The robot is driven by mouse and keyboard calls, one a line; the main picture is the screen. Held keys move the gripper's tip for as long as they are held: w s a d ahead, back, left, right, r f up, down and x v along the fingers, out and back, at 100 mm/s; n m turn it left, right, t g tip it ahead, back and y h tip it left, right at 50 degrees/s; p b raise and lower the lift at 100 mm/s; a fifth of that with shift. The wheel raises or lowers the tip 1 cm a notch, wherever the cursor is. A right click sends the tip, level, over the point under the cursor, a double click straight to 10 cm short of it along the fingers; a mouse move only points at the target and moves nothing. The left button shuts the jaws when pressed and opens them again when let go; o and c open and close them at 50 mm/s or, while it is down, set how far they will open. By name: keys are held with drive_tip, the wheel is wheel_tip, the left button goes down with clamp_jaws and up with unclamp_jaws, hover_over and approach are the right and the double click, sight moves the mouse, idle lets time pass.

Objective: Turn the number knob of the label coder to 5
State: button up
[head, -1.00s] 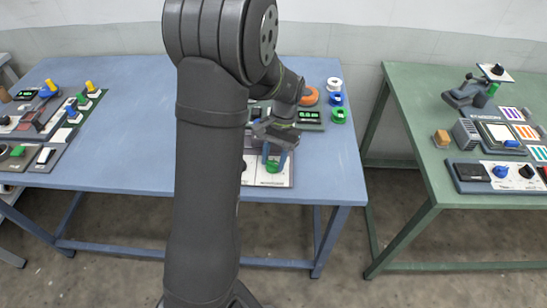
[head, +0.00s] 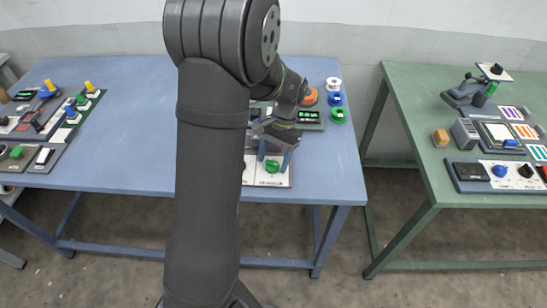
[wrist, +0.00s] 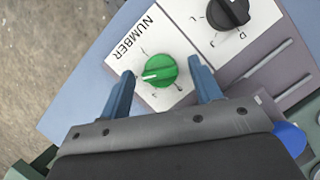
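The green number knob (wrist: 161,70) sits on a white panel marked NUMBER (wrist: 138,40) in the wrist view. Its white pointer points to the left in that view; the small marks around it are too small to read surely. In the head view the knob (head: 272,167) shows at the front of the label coder (head: 265,181). My gripper (wrist: 161,67) is open, with one blue finger on each side of the knob and visible gaps to it. In the head view my gripper (head: 275,153) is just above and behind the knob.
A black knob (wrist: 228,12) with letter marks is beside the NUMBER panel. A lit green display (head: 308,116) stands behind. Blue (head: 336,99) and green (head: 338,116) rolls lie at the right table edge.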

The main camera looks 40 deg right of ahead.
drive_tip(key=v, duration=1.7)
drive_tip(key=shift+d+r, duration=0.15)
drive_tip(key=x, duration=1.7)
drive_tip(key=shift+a, duration=0.2)
